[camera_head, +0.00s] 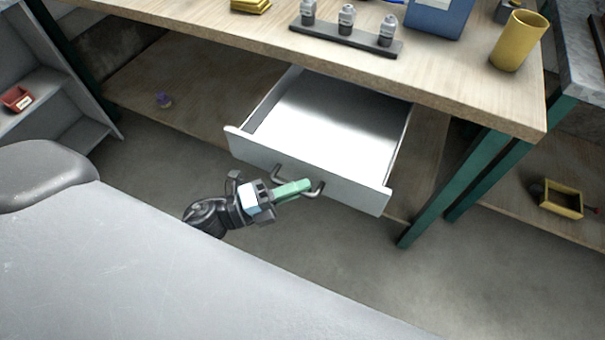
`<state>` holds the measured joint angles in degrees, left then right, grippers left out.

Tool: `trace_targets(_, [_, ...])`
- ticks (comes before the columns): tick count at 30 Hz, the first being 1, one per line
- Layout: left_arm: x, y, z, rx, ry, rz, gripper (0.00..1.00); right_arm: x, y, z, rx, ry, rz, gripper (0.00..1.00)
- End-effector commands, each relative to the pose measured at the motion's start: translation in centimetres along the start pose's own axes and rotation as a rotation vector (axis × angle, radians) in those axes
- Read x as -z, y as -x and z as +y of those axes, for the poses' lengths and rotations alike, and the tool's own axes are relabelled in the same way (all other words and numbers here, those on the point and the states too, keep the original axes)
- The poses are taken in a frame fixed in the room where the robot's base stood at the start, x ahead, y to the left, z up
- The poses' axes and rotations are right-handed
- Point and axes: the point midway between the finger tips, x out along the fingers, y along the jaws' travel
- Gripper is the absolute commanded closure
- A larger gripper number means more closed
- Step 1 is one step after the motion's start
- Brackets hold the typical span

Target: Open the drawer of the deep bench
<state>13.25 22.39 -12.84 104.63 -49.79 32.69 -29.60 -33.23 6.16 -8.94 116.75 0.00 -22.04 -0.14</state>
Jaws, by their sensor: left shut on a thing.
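The bench (240,40) has a light wooden top and green legs. Its white drawer (340,118) is pulled well out below the top, and its inside looks empty. A grey bar handle (318,190) is on the drawer front. My left gripper (296,188) is at the drawer front, shut on the handle with its green fingers. The fingers hide the middle of the handle. My right gripper is not in view.
A rack with several small bottles (346,20), a blue box (440,15) and a yellow cup (518,40) stand on the bench top. A lower shelf (150,80) holds a small purple thing (163,100). Grey shelves (45,95) stand at the left. A yellow tray (561,199) lies at the right. The floor before the drawer is clear.

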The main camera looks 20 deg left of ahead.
Motion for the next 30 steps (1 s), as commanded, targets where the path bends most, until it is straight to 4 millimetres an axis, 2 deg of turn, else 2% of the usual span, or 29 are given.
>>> trace_targets(17, [0.57,0.64,-0.25,0.002,-0.002,0.0,1.0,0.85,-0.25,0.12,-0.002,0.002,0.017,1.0])
trace_targets(18, [0.57,0.64,-0.25,0.002,-0.002,0.0,0.87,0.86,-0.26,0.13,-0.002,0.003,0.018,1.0])
trace_targets(22, [0.57,0.63,-0.24,0.001,-0.001,0.0,0.7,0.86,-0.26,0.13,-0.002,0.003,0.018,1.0])
trace_targets(30, [0.59,0.66,-0.21,0.001,-0.001,0.0,0.68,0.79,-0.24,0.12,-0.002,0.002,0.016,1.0])
